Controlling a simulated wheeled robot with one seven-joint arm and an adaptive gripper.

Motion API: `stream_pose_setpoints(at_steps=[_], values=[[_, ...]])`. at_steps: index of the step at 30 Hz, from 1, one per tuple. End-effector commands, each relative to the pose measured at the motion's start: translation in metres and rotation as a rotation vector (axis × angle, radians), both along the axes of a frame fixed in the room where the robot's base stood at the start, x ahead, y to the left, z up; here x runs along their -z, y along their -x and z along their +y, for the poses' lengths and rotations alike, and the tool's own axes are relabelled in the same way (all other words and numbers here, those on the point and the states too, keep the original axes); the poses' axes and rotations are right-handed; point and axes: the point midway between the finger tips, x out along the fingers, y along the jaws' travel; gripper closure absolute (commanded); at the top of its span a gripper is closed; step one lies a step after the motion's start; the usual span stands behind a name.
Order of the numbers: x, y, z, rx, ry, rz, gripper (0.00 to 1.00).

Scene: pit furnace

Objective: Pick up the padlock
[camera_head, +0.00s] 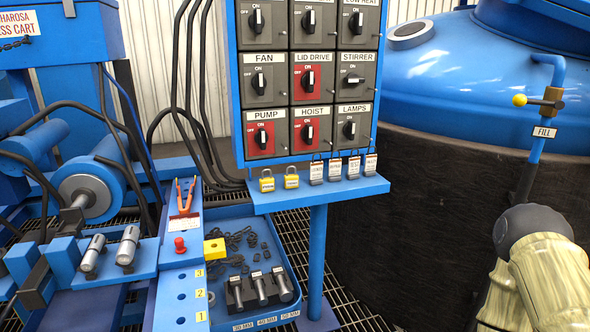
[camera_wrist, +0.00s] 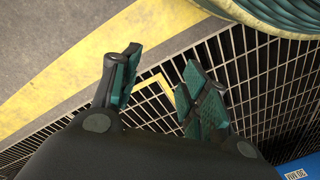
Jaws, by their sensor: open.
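Two yellow padlocks, one at the left (camera_head: 267,181) and one beside it (camera_head: 291,178), stand on the blue shelf (camera_head: 330,192) under the switch panel, in the head view. Which padlock is meant cannot be told. My gripper shows only in the wrist view (camera_wrist: 160,85), with its two dark green-padded fingers spread apart and nothing between them. It is over dark floor grating, and no padlock shows in that view. In the head view my arm is at the far right, well away from the shelf; the gripper is out of frame there.
Several tagged grey items (camera_head: 335,168) stand on the shelf right of the padlocks. The switch panel (camera_head: 308,80) rises behind. A blue tray (camera_head: 270,235) with chain and cylinders lies below. A large dark tank (camera_head: 420,210) and a yellow-knobbed fill pipe (camera_head: 540,105) stand at right.

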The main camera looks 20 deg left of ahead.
Motion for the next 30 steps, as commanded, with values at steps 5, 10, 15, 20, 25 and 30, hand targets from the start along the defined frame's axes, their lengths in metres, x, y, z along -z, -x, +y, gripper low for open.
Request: stream_pose_setpoints(at_steps=[5,10,15,20,25,30], values=[[-0.052,-0.036,0.067,0.243,-0.14,-0.053,0.55],[-0.101,-0.076,0.13,0.486,-0.29,-0.083,0.55],[-0.16,-0.119,0.19,0.731,-0.45,-0.089,0.55],[-0.226,-0.162,0.241,0.963,-0.609,-0.07,0.55],[-0.306,-0.21,0.286,1.208,-0.789,-0.028,0.55],[-0.394,-0.26,0.32,1.451,-0.977,0.044,0.55]])
